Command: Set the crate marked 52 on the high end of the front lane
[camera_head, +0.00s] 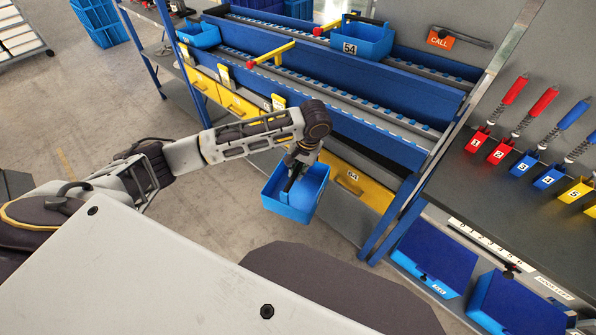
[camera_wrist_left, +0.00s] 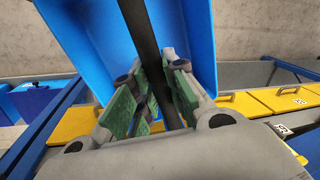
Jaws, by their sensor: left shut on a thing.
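My left gripper (camera_head: 292,180) is shut on the dark handle bar of a blue crate (camera_head: 288,209). The crate hangs in the air, somewhat tilted, in front of the rack. No number on it shows. In the left wrist view the green-padded fingers (camera_wrist_left: 158,102) close on the dark bar, with the blue crate wall (camera_wrist_left: 82,35) beside them. My right gripper is not in view.
A crate marked 54 (camera_head: 362,42) stands on a lane farther back. Another blue crate (camera_head: 198,36) is at the rack's left end. Yellow bars with red ends (camera_head: 271,53) cross above the lanes. Yellow drawers (camera_head: 350,178) sit below. A workbench (camera_head: 500,205) with tools is at right.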

